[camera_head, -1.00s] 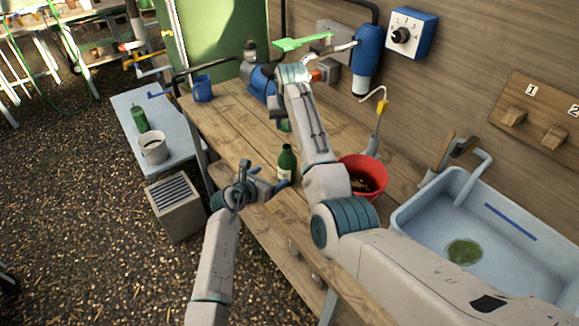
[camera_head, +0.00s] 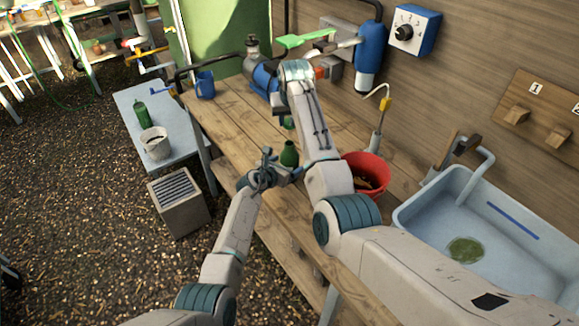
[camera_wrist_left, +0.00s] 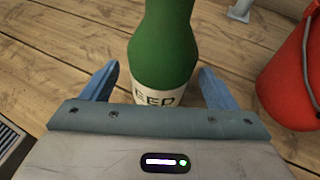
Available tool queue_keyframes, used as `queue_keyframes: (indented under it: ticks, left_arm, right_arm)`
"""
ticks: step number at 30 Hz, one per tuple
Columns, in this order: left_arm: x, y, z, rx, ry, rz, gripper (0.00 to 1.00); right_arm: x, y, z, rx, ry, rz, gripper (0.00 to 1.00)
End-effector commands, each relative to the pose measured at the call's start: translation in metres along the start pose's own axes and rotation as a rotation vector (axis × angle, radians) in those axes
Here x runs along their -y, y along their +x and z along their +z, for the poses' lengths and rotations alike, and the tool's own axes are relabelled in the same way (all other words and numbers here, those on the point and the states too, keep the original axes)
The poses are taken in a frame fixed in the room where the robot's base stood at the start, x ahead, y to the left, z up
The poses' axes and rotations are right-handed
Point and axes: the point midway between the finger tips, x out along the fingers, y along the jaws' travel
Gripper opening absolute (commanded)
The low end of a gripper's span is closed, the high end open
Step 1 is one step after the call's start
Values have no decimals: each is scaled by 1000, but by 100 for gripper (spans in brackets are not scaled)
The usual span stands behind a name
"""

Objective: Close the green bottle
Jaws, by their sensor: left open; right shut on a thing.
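A green bottle (camera_head: 289,155) stands upright near the front edge of the wooden bench. My left gripper (camera_head: 285,176) is at its lower part. In the left wrist view the green bottle (camera_wrist_left: 163,50) rises between the open blue fingers, with a gap on each side. It has a white label with black letters, partly hidden. Its top is out of that view and too small to judge in the head view. My right arm reaches over the bench just right of the bottle.
A red bucket (camera_head: 368,172) stands close to the right of the bottle. A small green thing (camera_head: 289,122) shows beside my right arm. A blue mug (camera_head: 205,86) is on the bench. Another green bottle (camera_head: 142,116) stands on the side table. A blue sink (camera_head: 415,200) is at right.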

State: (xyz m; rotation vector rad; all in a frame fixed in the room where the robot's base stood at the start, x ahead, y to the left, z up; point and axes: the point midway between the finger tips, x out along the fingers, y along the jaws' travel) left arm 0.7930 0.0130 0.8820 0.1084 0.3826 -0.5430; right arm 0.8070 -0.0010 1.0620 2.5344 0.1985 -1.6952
Motion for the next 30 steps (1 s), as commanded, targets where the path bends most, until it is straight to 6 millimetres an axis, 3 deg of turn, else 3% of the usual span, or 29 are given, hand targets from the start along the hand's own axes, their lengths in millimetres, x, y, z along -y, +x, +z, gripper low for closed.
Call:
queue_keyframes:
  ticks: [9,21,30]
  left_arm:
    - [0,23,0,0,-1,-1,81]
    - [0,26,0,-1,0,-1,81]
    - [0,26,0,-1,-1,-1,24]
  right_arm:
    - [0,0,0,0,0,0,14]
    - [0,0,0,0,0,0,14]
    - [0,0,0,0,0,0,14]
